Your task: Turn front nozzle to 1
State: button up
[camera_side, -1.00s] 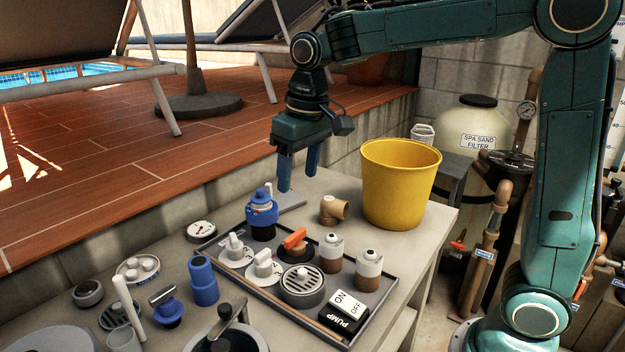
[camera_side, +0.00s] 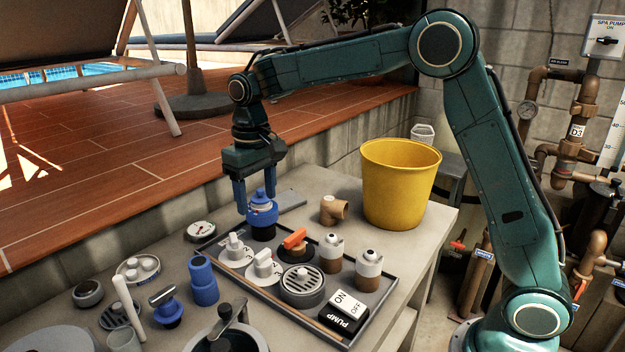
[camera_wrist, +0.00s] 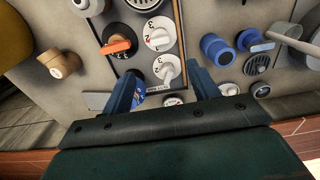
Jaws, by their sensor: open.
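Two white nozzle knobs on pale numbered dials stand in the tray's left part in the side view. The rear-left knob (camera_side: 235,245) is nearer my gripper, and the front knob (camera_side: 263,263) is closer to the camera. In the wrist view, the nearer knob (camera_wrist: 167,69) shows between my fingers and the front knob (camera_wrist: 158,37) lies beyond it. My gripper (camera_side: 256,203) is open and empty, pointing down, above and behind the knobs by the blue-topped fitting (camera_side: 262,214). In the wrist view my gripper (camera_wrist: 164,72) partly hides that fitting.
The tray (camera_side: 375,305) also holds an orange-handled valve (camera_side: 295,240), two brown-and-white bottles, a round grate (camera_side: 302,285) and a pump switch (camera_side: 343,311). A yellow bucket (camera_side: 400,185) stands behind at right. Blue fittings (camera_side: 203,280) and a gauge (camera_side: 201,231) lie left of the tray.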

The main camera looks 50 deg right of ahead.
aim_at(261, 252)
notch_tip(261, 252, down, 13)
jog(key=shift+f, duration=0.2)
dwell(0.5)
jog(key=c, duration=1)
jog(key=shift+n, duration=0.4)
jog(key=n, duration=1.1)
jog(key=shift+w, duration=0.1)
